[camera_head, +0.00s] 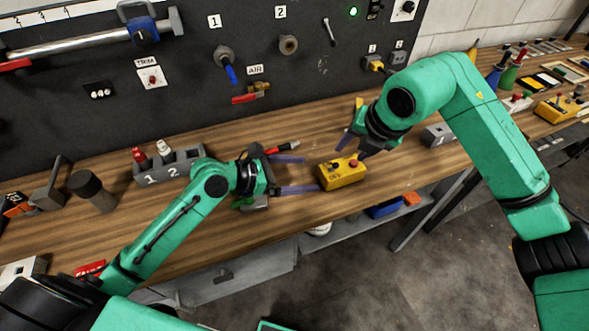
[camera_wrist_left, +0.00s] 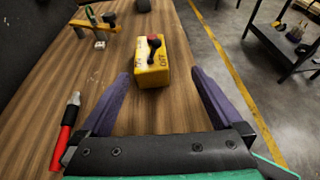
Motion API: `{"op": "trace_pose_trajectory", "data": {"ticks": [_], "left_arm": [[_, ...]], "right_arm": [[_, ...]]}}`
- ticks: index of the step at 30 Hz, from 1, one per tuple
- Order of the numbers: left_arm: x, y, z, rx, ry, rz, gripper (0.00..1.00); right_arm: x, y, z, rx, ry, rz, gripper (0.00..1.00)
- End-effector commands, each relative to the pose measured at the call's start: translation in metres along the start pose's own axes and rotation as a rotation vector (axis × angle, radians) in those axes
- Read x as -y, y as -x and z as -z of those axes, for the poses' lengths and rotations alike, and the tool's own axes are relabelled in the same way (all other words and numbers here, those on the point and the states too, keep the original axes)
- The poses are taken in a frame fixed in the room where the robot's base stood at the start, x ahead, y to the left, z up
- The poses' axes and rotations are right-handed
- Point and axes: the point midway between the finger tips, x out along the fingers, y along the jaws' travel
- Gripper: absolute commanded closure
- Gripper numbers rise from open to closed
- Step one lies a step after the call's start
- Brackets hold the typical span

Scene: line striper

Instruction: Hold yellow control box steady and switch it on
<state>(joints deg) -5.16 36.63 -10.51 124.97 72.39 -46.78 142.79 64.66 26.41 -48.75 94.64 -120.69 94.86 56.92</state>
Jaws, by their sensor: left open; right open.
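The yellow control box (camera_head: 342,173) sits on the wooden workbench, with a red button and dark controls on top. In the wrist view the tips of my left gripper (camera_wrist_left: 160,75) are on either side of the box's near end, with gaps visible. My right gripper (camera_head: 354,147) is open just behind the box, partly hidden by its own arm.
A red and black pen-like tool (camera_head: 283,147) lies behind my left gripper. A grey numbered holder (camera_head: 170,168) stands at left, and a grey block (camera_head: 437,134) stands to the right. The dark tool panel (camera_head: 190,100) rises behind. The bench's front edge is close to the box.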

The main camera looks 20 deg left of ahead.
Motion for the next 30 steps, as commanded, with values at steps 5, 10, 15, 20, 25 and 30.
{"op": "trace_pose_trajectory", "data": {"ticks": [5, 10, 15, 20, 25, 30], "left_arm": [[-0.018, 0.003, 0.003, -0.022, 0.023, -0.039, 0.0], [-0.018, -0.028, 0.003, -0.02, 0.023, -0.036, 0.0], [-0.019, -0.071, 0.004, -0.021, 0.023, -0.036, 0.0], [-0.02, -0.109, 0.004, -0.022, 0.02, -0.035, 0.0], [-0.021, -0.133, 0.006, -0.023, 0.02, -0.036, 0.0], [-0.021, -0.138, 0.007, -0.025, 0.019, -0.036, 0.0]], "right_arm": [[0.0, 0.0, 0.0, 0.0, 0.0, 0.0, 0.5], [0.0, 0.0, 0.0, 0.0, 0.0, 0.0, 0.5], [0.0, 0.0, 0.0, 0.0, 0.0, 0.0, 0.5], [0.0, 0.0, 0.0, 0.0, 0.0, 0.0, 0.5], [0.0, 0.0, 0.0, 0.0, 0.0, 0.0, 0.5], [0.0, 0.0, 0.0, 0.0, 0.0, 0.0, 0.5]]}}
